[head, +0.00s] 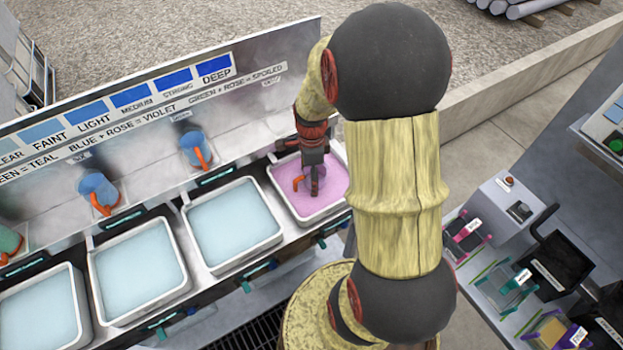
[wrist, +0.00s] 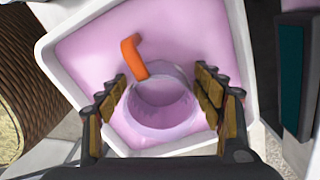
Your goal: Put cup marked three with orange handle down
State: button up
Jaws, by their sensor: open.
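The cup with the orange handle (wrist: 162,112) looks pale violet and stands in the pink liquid of a white-rimmed tote (wrist: 236,20). Its orange handle (wrist: 133,58) points away from my gripper in the wrist view. My gripper (wrist: 165,88) is open, with one finger on each side of the cup and a small gap at each side. In the head view my gripper (head: 312,178) is over the pink tote (head: 343,203), and the orange handle (head: 299,183) shows beside it. The cup's number mark cannot be seen.
Several totes of pale blue liquid stand to the left, the nearest being a blue tote (head: 203,268). Blue cups with orange handles, such as one cup (head: 193,146), sit on a ledge behind. A lettered backboard (head: 130,130) rises behind them. A side bench (head: 490,240) stands at right.

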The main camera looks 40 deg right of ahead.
notch_tip(320, 180, up, 10)
jog(key=p, duration=0.3)
jog(key=a+r+n+t, duration=0.2)
jog(key=a+r+n, duration=0.8)
jog(key=r, duration=0.1)
jog(key=s+a+r+n+t, duration=0.3)
jog(key=s+a+r+n, duration=0.4)
jog(key=a+n, duration=0.4)
jog(key=s+n, duration=0.1)
jog(key=n, duration=0.3)
jog(key=shift+s+a+r+t, duration=0.15)
jog(key=shift+a+r+t, duration=0.15)
jog(key=shift+a, duration=0.05)
jog(key=shift+d, duration=0.15)
